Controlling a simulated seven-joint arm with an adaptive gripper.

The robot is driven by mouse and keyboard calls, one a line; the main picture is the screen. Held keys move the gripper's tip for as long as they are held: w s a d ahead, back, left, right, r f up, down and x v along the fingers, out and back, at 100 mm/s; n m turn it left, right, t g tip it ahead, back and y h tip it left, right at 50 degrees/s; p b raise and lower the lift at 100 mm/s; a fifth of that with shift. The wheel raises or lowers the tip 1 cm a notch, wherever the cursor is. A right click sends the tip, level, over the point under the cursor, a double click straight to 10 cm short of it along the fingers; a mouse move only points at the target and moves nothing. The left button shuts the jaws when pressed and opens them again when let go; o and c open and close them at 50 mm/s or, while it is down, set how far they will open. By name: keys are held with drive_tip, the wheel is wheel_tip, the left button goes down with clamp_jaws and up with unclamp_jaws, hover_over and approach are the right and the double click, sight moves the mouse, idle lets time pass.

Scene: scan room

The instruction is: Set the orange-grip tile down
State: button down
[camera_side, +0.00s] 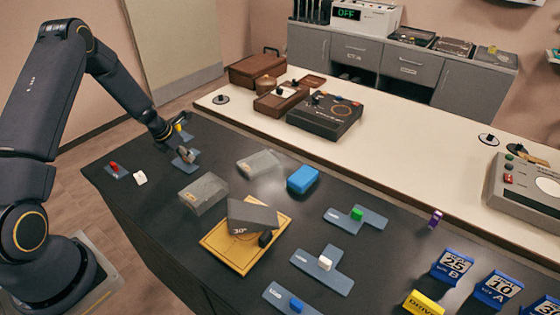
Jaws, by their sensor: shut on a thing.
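My gripper (186,153) is at the far left part of the dark table, pointing down. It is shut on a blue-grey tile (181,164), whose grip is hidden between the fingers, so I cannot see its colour. The tile is at or just above the table top; I cannot tell if it touches. Just behind my gripper is a small yellow-orange block (179,127), partly covered by my wrist, with a blue-grey tile edge (192,137) near it.
A red-grip tile (114,167) and a white piece (140,178) lie left. Grey blocks (203,194), a blue block (302,179), a yellow board (219,241) and tiles with green (357,213), white (325,262) and blue (296,305) grips lie right.

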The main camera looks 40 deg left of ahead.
drive_tip(key=shift+f, duration=0.1)
drive_tip(key=c, duration=0.8)
unclamp_jaws()
drive_tip(key=shift+c, duration=0.2)
drive_tip(key=v, duration=1.2)
drive_tip(key=s+d+r+m+h, duration=0.1)
drive_tip(key=s+d+r+m, duration=0.1)
drive_tip(key=d+r+m, duration=1.15)
drive_tip(key=s+d+r+m, duration=0.4)
drive_tip(key=s+d+m, duration=0.2)
drive_tip(key=s+m, duration=0.3)
drive_tip(key=s+d+r+m+t+y, duration=0.1)
drive_tip(key=s+d+r+m, duration=0.3)
drive_tip(key=s+m, duration=0.5)
drive_tip(key=d+m, duration=0.2)
drive_tip(key=m, duration=0.2)
drive_tip(key=shift+d+r, duration=0.2)
drive_tip(key=shift+r, duration=0.15)
